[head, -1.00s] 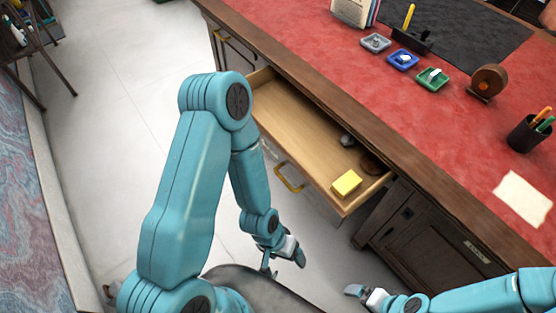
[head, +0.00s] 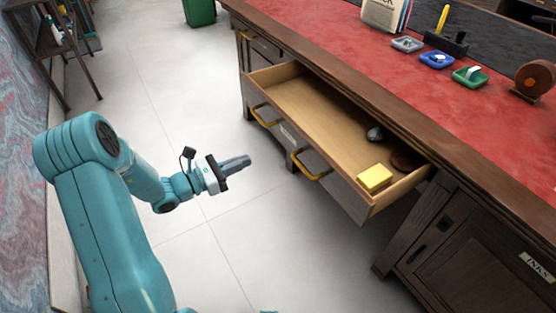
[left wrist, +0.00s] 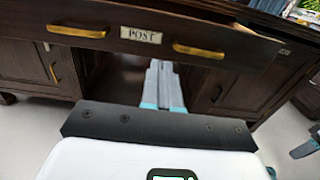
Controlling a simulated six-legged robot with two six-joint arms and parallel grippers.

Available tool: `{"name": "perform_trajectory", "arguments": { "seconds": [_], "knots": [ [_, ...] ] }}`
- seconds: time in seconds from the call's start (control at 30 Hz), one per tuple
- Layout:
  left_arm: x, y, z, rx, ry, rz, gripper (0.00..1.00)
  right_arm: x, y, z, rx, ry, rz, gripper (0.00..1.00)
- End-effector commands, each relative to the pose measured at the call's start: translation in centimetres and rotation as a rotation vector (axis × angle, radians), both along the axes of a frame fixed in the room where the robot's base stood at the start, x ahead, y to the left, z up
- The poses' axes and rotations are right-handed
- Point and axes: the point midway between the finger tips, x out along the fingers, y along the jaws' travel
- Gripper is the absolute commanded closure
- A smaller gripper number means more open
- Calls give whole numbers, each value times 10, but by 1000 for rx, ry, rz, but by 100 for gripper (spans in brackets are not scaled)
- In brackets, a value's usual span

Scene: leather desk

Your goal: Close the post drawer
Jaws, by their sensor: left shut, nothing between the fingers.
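The post drawer (head: 300,115) is pulled open from the desk in the head view. Inside lie a yellow block (head: 375,178), a grey rounded object (head: 375,134) and a dark round object (head: 402,160). Its front carries two brass handles and, in the left wrist view, a POST label (left wrist: 141,35). My left gripper (head: 248,160) is shut and empty, in front of the drawer front and apart from it in the head view. Its fingers (left wrist: 162,75) point toward the drawer front in the left wrist view, below the label. My right gripper is not in the head view.
The desk top (head: 390,65) holds small trays, a tape roll (head: 534,80) and a pen stand. A cabinet with an INKS label (head: 536,266) is at the right. A green bin (head: 199,12) and a rack stand behind. The floor (head: 225,220) before the drawer is clear.

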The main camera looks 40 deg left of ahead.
Motion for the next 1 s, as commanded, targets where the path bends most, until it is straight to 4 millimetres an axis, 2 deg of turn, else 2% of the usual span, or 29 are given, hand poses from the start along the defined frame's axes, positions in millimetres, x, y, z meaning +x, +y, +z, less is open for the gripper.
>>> {"name": "perform_trajectory", "arguments": {
  "seconds": [0.13,0.6,0.8,1.0],
  "knots": [
    [16,1,4,-6,-17,10,100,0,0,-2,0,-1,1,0],
    [106,-37,2,-5,-13,6,100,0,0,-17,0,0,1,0],
    [126,-46,2,-5,-12,8,100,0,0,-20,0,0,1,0],
    [131,-49,3,-6,-11,11,100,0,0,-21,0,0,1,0]
  ]
}}
